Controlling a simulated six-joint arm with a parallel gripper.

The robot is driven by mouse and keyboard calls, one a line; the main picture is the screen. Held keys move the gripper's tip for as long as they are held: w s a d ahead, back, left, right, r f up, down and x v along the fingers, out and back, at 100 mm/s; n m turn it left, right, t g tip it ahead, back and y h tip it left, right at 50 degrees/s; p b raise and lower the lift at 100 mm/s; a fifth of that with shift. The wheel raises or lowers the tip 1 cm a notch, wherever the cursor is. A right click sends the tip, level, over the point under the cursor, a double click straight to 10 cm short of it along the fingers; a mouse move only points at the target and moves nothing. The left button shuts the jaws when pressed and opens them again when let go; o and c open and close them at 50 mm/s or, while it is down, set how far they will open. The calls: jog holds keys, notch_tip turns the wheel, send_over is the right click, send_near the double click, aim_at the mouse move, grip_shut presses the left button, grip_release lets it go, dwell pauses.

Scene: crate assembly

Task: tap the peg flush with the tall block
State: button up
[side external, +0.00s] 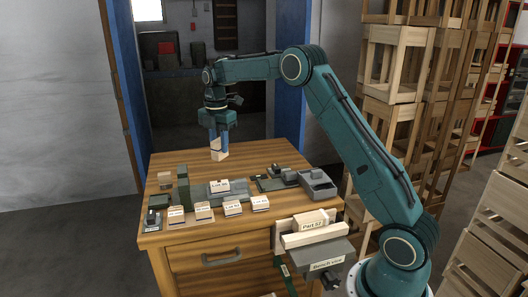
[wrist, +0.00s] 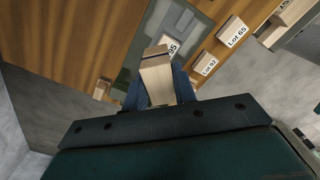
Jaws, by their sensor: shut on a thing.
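My gripper (side external: 219,135) is shut on a tall pale wooden block (side external: 219,153), which it holds upright near the back of the wooden bench. I cannot tell whether the block's lower end touches the bench top. In the wrist view the same tall block (wrist: 157,80) stands out between the blue fingers, with a dark band near its far end. A grey plate (side external: 197,191) lies in the middle of the bench, with a labelled block (side external: 218,187) on it. I cannot make out the peg in either view.
A dark green upright (side external: 183,184) stands at the left of the plate. Several labelled wooden blocks (side external: 204,211) line the front. A grey open box (side external: 318,184) and dark fixtures (side external: 275,180) sit at the right. The bench's back right is clear.

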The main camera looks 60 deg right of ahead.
aim_at(216, 154)
jog(key=shift+w+a+f, duration=0.15)
jog(key=shift+a, duration=0.55)
jog(key=shift+f, duration=0.1)
jog(key=shift+f, duration=1.4)
jog(key=shift+f, duration=0.15)
notch_tip(216, 154, down, 5)
jog(key=shift+r, duration=0.1)
jog(key=shift+c, duration=0.8)
jog(key=shift+r, duration=0.1)
jog(key=shift+r, duration=0.1)
